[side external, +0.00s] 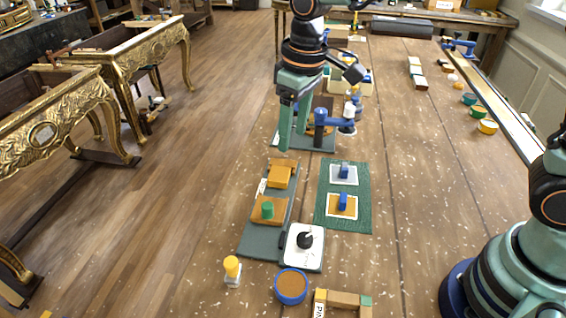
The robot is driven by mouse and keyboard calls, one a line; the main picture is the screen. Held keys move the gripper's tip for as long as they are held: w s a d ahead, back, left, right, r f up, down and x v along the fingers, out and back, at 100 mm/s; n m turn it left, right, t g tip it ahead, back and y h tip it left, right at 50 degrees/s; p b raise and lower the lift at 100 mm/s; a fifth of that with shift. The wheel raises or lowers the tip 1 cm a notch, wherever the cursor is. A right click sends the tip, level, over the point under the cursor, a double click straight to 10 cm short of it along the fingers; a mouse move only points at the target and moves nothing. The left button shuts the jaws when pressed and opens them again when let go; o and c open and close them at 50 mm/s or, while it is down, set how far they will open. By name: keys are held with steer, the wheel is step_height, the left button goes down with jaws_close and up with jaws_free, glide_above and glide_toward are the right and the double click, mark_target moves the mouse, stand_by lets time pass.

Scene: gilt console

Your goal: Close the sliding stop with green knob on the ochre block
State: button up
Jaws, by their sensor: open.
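The green knob (267,209) stands up on an ochre block (265,220) at the near part of a long grey-green board (257,238). Another ochre block (279,177) sits farther along the same board. How far the sliding stop is out cannot be told at this size. My gripper (293,139) points down beyond the far end of the board, with its two green fingers apart and nothing between them. It is well away from the knob.
A white plate with a black knob (305,239) stands right of the board's near end. A green mat (331,220) with two blue-handled pieces lies to the right. A blue fixture (325,117) stands close beside my gripper. A yellow-topped piece (232,267) and a round blue-rimmed tub (291,287) are in front.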

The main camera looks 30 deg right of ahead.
steer(key=n+g, duration=0.1)
glide_above(268, 205)
step_height(268, 205, down, 4)
step_height(268, 205, down, 13)
steer(key=shift+a, duration=0.1)
steer(key=shift+c, duration=0.3)
jaws_close()
steer(key=shift+r, duration=0.1)
stand_by(1.1)
